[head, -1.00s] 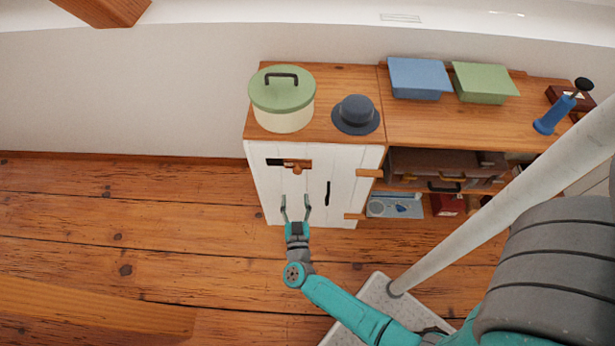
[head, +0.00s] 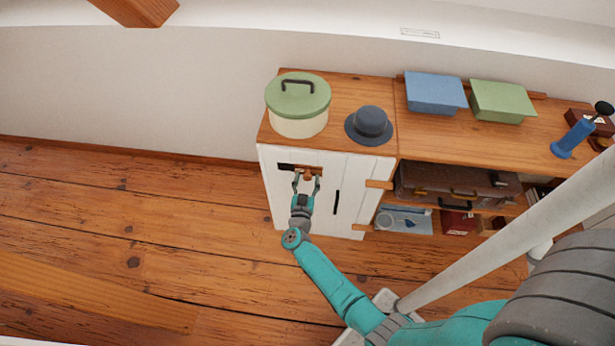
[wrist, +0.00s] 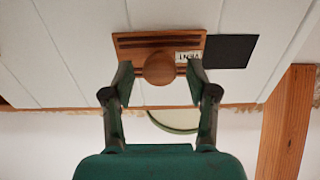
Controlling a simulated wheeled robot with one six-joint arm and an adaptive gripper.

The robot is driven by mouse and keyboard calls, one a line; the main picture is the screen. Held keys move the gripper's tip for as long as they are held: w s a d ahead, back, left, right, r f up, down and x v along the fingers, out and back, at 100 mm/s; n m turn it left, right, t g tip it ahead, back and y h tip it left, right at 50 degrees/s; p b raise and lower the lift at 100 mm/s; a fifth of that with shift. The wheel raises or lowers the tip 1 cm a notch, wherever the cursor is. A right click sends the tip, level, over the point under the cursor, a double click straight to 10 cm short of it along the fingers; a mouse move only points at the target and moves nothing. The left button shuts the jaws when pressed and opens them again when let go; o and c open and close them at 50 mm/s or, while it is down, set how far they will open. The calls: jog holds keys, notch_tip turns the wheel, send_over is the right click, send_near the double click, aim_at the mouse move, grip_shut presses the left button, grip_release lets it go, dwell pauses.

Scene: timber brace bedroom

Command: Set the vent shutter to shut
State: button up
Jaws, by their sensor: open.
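The vent shutter (head: 312,169) is a small wooden slide with a round knob on the white cabinet door (head: 350,190). In the wrist view the shutter (wrist: 128,52) shows grooves, a label and its knob (wrist: 159,69). A dark square opening (wrist: 231,51) is uncovered beside it, on the right in the wrist view; this opening (head: 284,165) is on the left in the head view. My gripper (head: 306,178) is open, and its fingers stand on either side of the knob in the wrist view (wrist: 160,76). Contact with the knob cannot be told.
A green-lidded pot (head: 298,112) and a dark hat (head: 369,126) stand on the cabinet top. A blue box (head: 435,94) and a green box (head: 502,101) are farther right. A dark door handle (head: 335,202) is right of my gripper. The floor to the left is clear.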

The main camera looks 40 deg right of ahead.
aim_at(290, 167)
jog(key=shift+w+d, duration=0.45)
jog(key=shift+d, duration=0.1)
grip_shut()
jog(key=w+a, duration=0.4)
jog(key=w, duration=0.1)
jog(key=shift+w, duration=0.15)
grip_release()
